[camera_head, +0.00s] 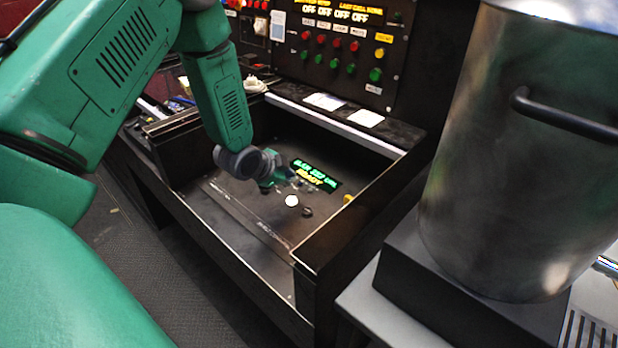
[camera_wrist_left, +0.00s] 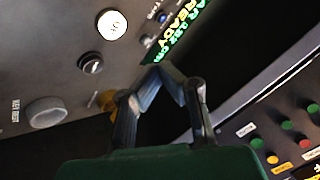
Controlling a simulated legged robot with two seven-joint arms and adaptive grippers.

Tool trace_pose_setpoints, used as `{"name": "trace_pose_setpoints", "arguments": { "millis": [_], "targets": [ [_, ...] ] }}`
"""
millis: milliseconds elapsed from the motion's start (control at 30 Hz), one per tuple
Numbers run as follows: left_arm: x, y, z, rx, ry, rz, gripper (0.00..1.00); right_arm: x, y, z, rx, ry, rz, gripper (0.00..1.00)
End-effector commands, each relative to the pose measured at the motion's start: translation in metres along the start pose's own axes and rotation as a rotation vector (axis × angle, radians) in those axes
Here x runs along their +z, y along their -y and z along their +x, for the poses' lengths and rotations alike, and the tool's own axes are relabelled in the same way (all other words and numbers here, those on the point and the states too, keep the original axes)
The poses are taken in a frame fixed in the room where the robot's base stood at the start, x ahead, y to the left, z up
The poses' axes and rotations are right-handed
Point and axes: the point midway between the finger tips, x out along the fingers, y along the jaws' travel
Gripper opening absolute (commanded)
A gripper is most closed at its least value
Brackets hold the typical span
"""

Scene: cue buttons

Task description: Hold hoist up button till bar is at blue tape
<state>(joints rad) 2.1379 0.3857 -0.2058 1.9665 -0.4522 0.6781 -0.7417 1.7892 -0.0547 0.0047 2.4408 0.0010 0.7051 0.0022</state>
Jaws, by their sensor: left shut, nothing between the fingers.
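My left gripper (camera_head: 286,183) reaches over the sunken console panel (camera_head: 232,203); its fingers meet at the tips in the left wrist view (camera_wrist_left: 162,72), shut and empty. They appear near the green and yellow display (camera_head: 315,175), which reads BAR, about 152 cm, and READY. A lit white round button (camera_head: 291,201) is close to the gripper; it also shows in the left wrist view (camera_wrist_left: 111,25). I cannot tell which is hoist up. The bar and blue tape are not visible.
An upright panel (camera_head: 340,55) with red, green and yellow buttons stands behind the console. A large metal pot (camera_head: 500,170) stands on a dark block at the right. Raised console walls (camera_head: 345,240) border the panel. White cards (camera_head: 366,118) lie on the back ledge.

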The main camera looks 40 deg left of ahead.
Motion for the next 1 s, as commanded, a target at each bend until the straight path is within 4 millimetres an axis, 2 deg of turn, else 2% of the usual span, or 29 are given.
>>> {"name": "trace_pose_setpoints", "arguments": {
  "millis": [200, 367, 767, 1000],
  "targets": [
    [-0.014, 0.013, -0.018, 0.0, 0.002, 0.011, 0.0, -0.001, 0.0, -0.019, 0.0, 0.0, 0.0, 1.0],
    [-0.018, 0.018, -0.024, 0.001, 0.0, 0.005, 0.0, -0.001, 0.0, -0.023, 0.0, 0.0, 0.0, 1.0],
    [-0.016, 0.017, -0.022, 0.001, -0.001, 0.0, 0.0, -0.001, 0.0, -0.02, 0.0, 0.0, 0.0, 1.0],
    [-0.008, 0.008, -0.009, 0.001, -0.001, 0.001, 0.0, 0.0, 0.0, -0.003, 0.0, 0.0, 0.0, 1.0]
  ]
}}
